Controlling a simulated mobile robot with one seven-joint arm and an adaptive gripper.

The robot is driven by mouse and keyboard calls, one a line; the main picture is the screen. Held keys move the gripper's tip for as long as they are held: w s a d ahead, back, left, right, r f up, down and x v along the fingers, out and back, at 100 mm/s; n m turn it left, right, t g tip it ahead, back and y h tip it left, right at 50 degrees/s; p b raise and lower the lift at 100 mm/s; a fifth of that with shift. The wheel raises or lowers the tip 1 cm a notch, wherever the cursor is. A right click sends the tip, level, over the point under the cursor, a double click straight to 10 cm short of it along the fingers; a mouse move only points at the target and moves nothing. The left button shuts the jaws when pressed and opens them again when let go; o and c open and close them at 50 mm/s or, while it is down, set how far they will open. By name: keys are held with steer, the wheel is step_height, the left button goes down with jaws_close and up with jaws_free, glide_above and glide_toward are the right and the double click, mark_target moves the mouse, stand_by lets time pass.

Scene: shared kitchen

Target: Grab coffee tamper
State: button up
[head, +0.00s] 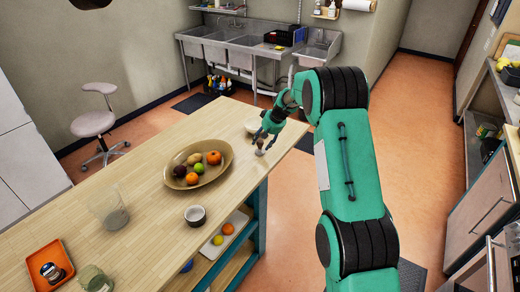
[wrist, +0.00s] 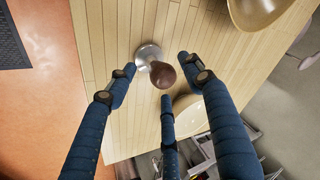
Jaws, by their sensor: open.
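The coffee tamper (wrist: 162,74) has a brown rounded handle and a silver metal base. It stands on the wooden table near its edge, and it also shows small in the head view (head: 261,145). My gripper (wrist: 158,82) is open, with its blue fingers spread around the tamper in the wrist view. The fingertips look apart from the handle, one on each side and one below it in the picture. In the head view my gripper (head: 267,138) is above the table's far right end, at the tamper.
A wide bowl of fruit (head: 225,158) stands on the table (head: 150,150) left of my gripper. A pale bowl (head: 252,126) is close behind my gripper. A small dark-rimmed cup (head: 195,216), a glass jar (head: 108,208) and an orange tray (head: 43,270) stand nearer. Sinks (head: 245,52) line the back wall.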

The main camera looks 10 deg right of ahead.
steer(key=shift+x, duration=1.7)
steer(key=shift+c, duration=0.5)
steer(key=shift+w, duration=0.1)
jaws_close()
